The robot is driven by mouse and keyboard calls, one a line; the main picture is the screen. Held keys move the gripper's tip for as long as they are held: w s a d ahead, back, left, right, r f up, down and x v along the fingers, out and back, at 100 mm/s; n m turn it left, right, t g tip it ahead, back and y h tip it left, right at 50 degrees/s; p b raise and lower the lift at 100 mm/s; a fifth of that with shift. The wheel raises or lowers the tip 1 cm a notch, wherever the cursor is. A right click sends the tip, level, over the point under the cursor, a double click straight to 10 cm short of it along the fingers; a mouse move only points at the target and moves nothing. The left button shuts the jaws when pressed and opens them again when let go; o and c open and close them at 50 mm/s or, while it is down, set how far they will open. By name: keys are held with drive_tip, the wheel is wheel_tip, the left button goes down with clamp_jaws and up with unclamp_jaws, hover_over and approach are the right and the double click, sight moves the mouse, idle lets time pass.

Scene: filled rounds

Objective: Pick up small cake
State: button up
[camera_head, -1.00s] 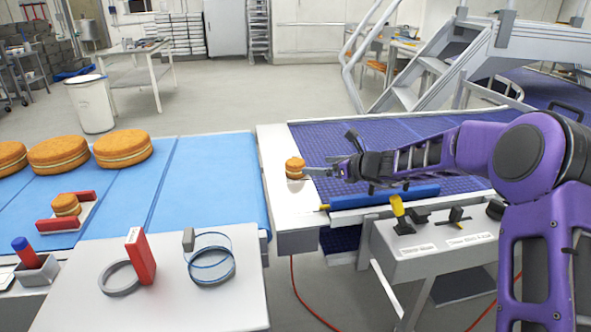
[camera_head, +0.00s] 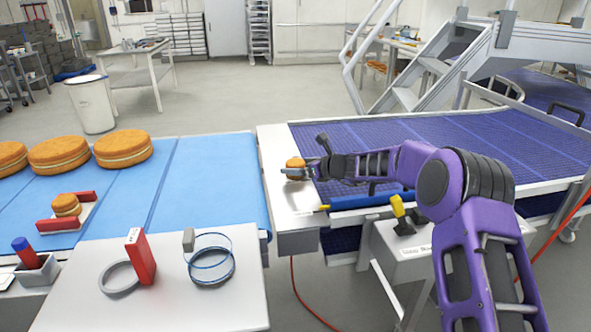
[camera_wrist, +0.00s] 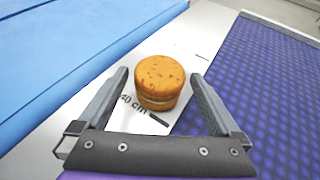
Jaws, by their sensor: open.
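A small cake (camera_head: 294,167), round and golden with a pale filling layer, stands upright on the white strip between the blue belt and the purple belt. In the wrist view the small cake (camera_wrist: 159,82) sits between the fingertips of my gripper (camera_wrist: 160,78). My gripper (camera_head: 298,171) is open, one finger on each side of the cake, with a gap visible on both sides. In the head view the fingers partly cover the cake. A second small cake (camera_head: 66,204) rests between red blocks on the blue belt at the left.
Several large cakes (camera_head: 124,148) lie on the blue belt (camera_head: 215,185). The purple mesh belt (camera_head: 450,135) is to the right. A front table (camera_head: 190,310) holds a grey ring, a red block and a blue-rimmed hoop. A yellow-handled control (camera_head: 398,208) stands below my arm.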

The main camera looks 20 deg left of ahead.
drive_tip(key=shift+c, duration=0.3)
drive_tip(key=c, duration=0.7)
drive_tip(key=shift+r, duration=0.1)
